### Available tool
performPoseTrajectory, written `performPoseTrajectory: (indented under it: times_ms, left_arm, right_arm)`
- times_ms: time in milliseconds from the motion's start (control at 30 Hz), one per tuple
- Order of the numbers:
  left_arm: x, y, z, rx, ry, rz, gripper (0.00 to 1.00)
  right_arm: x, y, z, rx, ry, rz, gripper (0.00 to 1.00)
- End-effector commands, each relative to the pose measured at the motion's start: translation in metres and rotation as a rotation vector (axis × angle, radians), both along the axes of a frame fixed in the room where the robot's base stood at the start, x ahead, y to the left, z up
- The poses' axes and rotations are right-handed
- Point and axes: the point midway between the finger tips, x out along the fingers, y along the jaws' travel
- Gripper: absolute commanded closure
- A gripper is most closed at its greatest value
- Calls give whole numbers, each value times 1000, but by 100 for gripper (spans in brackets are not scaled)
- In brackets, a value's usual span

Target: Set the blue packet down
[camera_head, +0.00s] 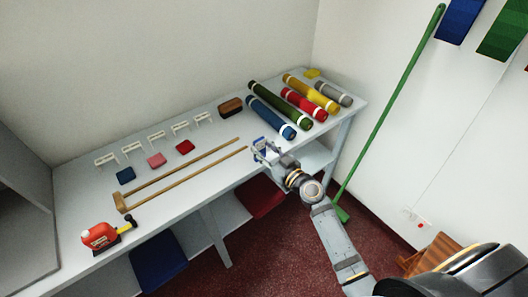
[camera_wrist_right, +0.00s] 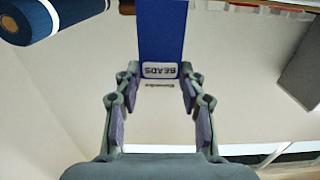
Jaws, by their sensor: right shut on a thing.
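My right gripper (camera_head: 262,150) is over the front edge area of the counter, right of the wooden strips. In the right wrist view its two fingers (camera_wrist_right: 160,88) are closed on the lower end of the blue packet (camera_wrist_right: 160,35), one on each side. The packet has a white label reading "BEADS", and its far end runs out of the top of that view. In the head view the blue packet shows only as small blue patches at the fingers. I cannot tell whether it touches the counter (camera_head: 215,180). My left gripper is not in view.
Several fabric rolls, including a blue roll (camera_head: 272,117), lie behind and right of the gripper. Wooden strips (camera_head: 180,183) lie left. Blue, pink and red pads (camera_head: 185,147) lie before white stands. A green pole (camera_head: 390,105) leans right.

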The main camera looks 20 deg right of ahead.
Motion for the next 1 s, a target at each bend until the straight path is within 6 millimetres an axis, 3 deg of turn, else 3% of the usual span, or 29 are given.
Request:
performPoseTrajectory:
  times_ms: [400, 433, 600, 967, 1000]
  left_arm:
    - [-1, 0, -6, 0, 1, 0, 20]
    - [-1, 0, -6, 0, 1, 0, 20]
    - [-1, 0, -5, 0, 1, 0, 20]
    - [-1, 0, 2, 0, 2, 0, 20]
    - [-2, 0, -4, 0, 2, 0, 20]
  right_arm:
    - [0, 0, -8, -1, -1, 0, 81]
    - [0, 0, -7, -2, -2, 0, 58]
    - [0, 0, -6, -1, -1, 0, 37]
    - [0, 0, 0, 0, -1, 0, 37]
    - [-5, -2, -6, -2, 0, 0, 37]
